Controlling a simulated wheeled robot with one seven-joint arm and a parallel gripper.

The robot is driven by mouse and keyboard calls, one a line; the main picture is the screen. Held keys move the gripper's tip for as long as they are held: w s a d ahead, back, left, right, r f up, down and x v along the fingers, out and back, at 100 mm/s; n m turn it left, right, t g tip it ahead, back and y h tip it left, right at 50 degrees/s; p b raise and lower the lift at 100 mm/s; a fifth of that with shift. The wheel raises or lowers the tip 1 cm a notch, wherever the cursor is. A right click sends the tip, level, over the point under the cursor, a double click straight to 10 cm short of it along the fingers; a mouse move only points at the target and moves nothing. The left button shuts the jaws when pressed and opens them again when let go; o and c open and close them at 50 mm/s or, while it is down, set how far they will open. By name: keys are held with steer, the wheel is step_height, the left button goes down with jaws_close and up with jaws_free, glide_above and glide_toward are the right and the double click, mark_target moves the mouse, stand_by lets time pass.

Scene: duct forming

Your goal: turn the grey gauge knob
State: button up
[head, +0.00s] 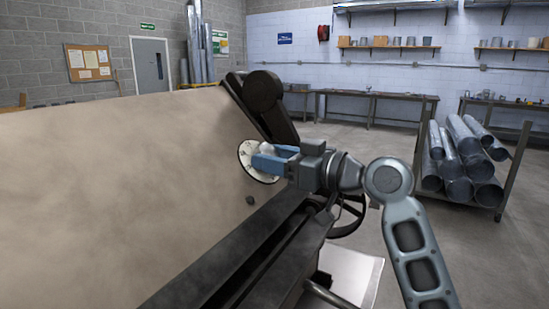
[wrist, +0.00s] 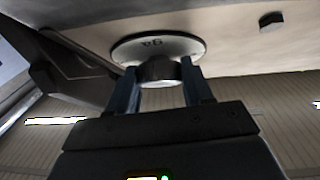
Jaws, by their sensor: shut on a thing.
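The grey gauge knob (wrist: 158,69) sits between my gripper's two blue fingers in the wrist view, with a finger on each side. Behind it is a round white dial plate (head: 246,163) with dark markings, mounted on the beige panel of the machine; it also shows in the wrist view (wrist: 185,46). My gripper (head: 274,160) reaches in from the right in the head view and is shut on the knob. In the head view the fingers cover most of the knob and part of the dial.
The large beige machine panel (head: 110,190) fills the left. A small dark knob (head: 250,200) sits below the dial. A dark handwheel (head: 350,215) stands below my gripper. A rack of metal ducts (head: 463,165) stands at right. Open floor lies behind.

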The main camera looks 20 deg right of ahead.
steer(key=shift+f+b, duration=0.1)
steer(key=shift+b, duration=0.3)
steer(key=n+b, duration=0.1)
steer(key=y+b, duration=0.1)
steer(key=b, duration=0.1)
steer(key=shift+w+d+f+n+g, duration=0.1)
steer(key=shift+d+f+n+g, duration=0.1)
steer(key=shift+n+g, duration=0.2)
steer(key=n+g+y+b, duration=0.1)
steer(key=n+b, duration=0.1)
steer(key=b, duration=0.2)
steer(key=shift+f+y+b, duration=0.1)
steer(key=shift+y+b, duration=0.3)
steer(key=n+g+b, duration=0.1)
steer(key=n+b, duration=0.1)
steer(key=n+g+y+b, duration=0.1)
steer(key=n+g+b, duration=0.1)
steer(key=shift+w+d+r+b, duration=0.1)
steer(key=shift+w+r+b, duration=0.1)
steer(key=shift+b, duration=0.2)
steer(key=shift+w+d+r+n+g+y+b, duration=0.15)
steer(key=shift+n+g+y+b, duration=0.15)
steer(key=shift+n+g+b, duration=0.55)
steer(key=shift+s+a+r+n+g+y+b, duration=0.1)
steer(key=shift+n+g+y+b, duration=0.3)
steer(key=shift+n, duration=0.75)
steer(key=shift+g, duration=0.25)
steer(key=o, duration=1)
steer(key=shift+o, duration=0.2)
steer(key=shift+r, duration=0.1)
